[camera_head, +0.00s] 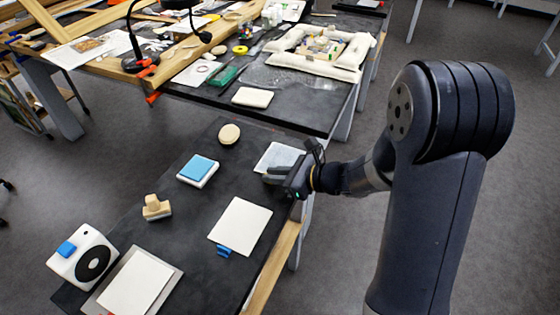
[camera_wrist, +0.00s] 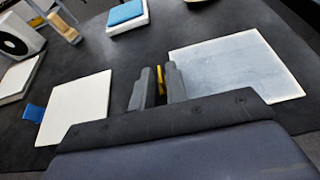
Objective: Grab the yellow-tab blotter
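A pale grey-blue blotter (camera_head: 278,157) lies on the dark table by my gripper (camera_head: 278,176); it fills the right of the wrist view (camera_wrist: 240,65). In the wrist view a narrow strip of yellow tab (camera_wrist: 160,78) shows between my two fingers (camera_wrist: 158,85), beside the blotter's left edge. The fingers are close together, with a small gap around the strip. I cannot tell whether they press on the tab. Another blotter (camera_head: 240,219), off-white with a blue tab (camera_head: 224,251), lies nearer; it also shows at left in the wrist view (camera_wrist: 75,105).
A blue-topped white block (camera_head: 198,169), a round tan disc (camera_head: 229,134) and a wooden stamp (camera_head: 156,207) stand to the left. A white device with a black ring (camera_head: 84,256) and another white sheet (camera_head: 136,285) are lower left. A cluttered table (camera_head: 285,105) stands behind.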

